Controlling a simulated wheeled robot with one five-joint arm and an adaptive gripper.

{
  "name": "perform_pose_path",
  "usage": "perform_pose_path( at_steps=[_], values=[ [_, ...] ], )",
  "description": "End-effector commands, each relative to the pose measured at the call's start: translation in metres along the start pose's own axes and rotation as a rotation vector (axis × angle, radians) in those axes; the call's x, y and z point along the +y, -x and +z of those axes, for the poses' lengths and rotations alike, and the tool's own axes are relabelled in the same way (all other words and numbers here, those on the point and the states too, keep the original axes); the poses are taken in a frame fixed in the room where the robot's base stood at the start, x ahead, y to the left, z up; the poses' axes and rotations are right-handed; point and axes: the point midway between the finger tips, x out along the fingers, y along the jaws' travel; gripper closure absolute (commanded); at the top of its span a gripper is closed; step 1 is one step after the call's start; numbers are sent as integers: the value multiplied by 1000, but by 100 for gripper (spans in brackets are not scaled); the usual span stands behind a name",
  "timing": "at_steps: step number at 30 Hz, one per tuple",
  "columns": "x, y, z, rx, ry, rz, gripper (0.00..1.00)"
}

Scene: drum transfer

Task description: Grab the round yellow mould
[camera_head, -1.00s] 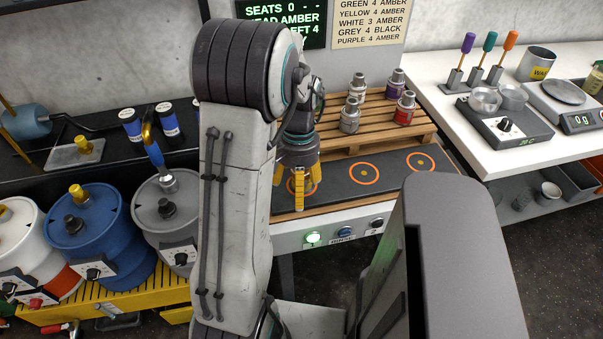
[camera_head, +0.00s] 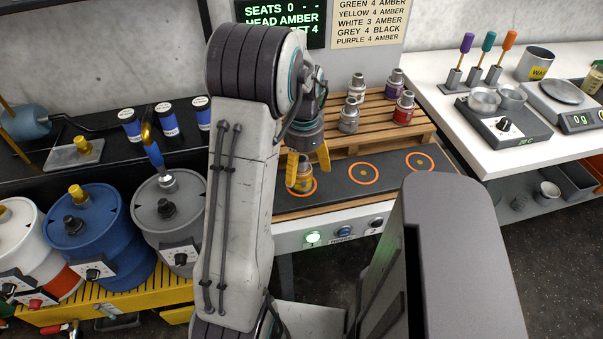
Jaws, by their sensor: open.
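I cannot make out a thing that is clearly a round yellow mould. My gripper (camera_head: 307,171) hangs over the leftmost orange ring of the dark strip, its yellow fingers spread. A small canister (camera_head: 304,181) with a yellowish-brown body stands on that ring, below and partly behind the left finger. I cannot tell whether the finger touches it. My arm hides what lies to the left of the ring.
Several small canisters (camera_head: 349,118) stand on the wooden pallet (camera_head: 377,141) behind the strip (camera_head: 391,173). The middle and right rings are empty. Drums (camera_head: 88,228) stand at left. A white bench (camera_head: 440,70) with a hotplate and scale is at right.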

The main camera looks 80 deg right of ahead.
Motion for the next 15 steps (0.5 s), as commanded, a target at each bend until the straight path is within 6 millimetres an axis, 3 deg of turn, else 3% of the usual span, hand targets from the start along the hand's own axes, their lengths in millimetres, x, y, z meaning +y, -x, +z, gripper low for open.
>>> perform_pose_path(
  at_steps=[9, 15],
  values=[
    [1, -37, 5, -2, 1, 2, 20],
    [1, -46, 4, 0, 1, 0, 20]
  ],
)
